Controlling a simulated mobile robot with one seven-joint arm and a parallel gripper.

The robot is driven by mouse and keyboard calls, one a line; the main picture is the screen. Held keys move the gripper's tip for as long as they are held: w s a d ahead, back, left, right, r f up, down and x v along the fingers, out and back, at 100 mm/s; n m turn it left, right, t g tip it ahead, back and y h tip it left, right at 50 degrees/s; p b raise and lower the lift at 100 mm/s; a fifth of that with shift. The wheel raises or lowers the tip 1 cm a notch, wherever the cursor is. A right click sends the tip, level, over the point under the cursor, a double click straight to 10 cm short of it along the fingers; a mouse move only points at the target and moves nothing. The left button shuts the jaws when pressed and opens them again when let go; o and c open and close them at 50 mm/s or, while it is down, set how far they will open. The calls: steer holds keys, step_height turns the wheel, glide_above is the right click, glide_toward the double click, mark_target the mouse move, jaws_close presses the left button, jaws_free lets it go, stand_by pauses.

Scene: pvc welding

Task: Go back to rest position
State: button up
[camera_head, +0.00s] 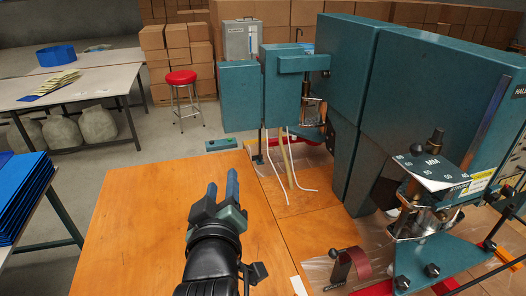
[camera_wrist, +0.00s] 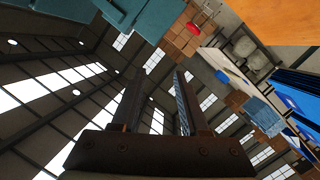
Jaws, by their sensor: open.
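My gripper (camera_head: 222,186) is raised above the orange wooden tabletop (camera_head: 140,225) in the head view, with its fingers pointing away from my body. In the wrist view my gripper (camera_wrist: 158,100) shows two parallel fingers with a clear gap and nothing between them. The wrist view looks across the hall toward the roof beams and windows. The teal welding machine (camera_head: 350,110) stands to the right of my gripper, apart from it.
A red stool (camera_head: 181,78) and stacked cardboard boxes (camera_head: 175,45) stand at the back. A white table (camera_head: 80,88) and blue stacked sheets (camera_head: 22,190) are at the left. A clamp (camera_head: 345,265) sits at the lower right. The tabletop left of my arm is clear.

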steer(key=s+d+r+m+t+b, duration=0.1)
steer(key=s+r, duration=0.4)
steer(key=r, duration=0.5)
steer(key=s+d+r+m+t+b, duration=0.1)
steer(key=s+d+r+m+t, duration=0.3)
steer(key=r, duration=0.7)
steer(key=s+d+r+m+t+h+b, duration=0.1)
steer(key=s+d+r+m+t, duration=0.1)
steer(key=s+r+t, duration=0.4)
step_height(320, 180, up, 4)
steer(key=shift+s+d+r+m, duration=0.2)
steer(key=shift+s+m, duration=0.2)
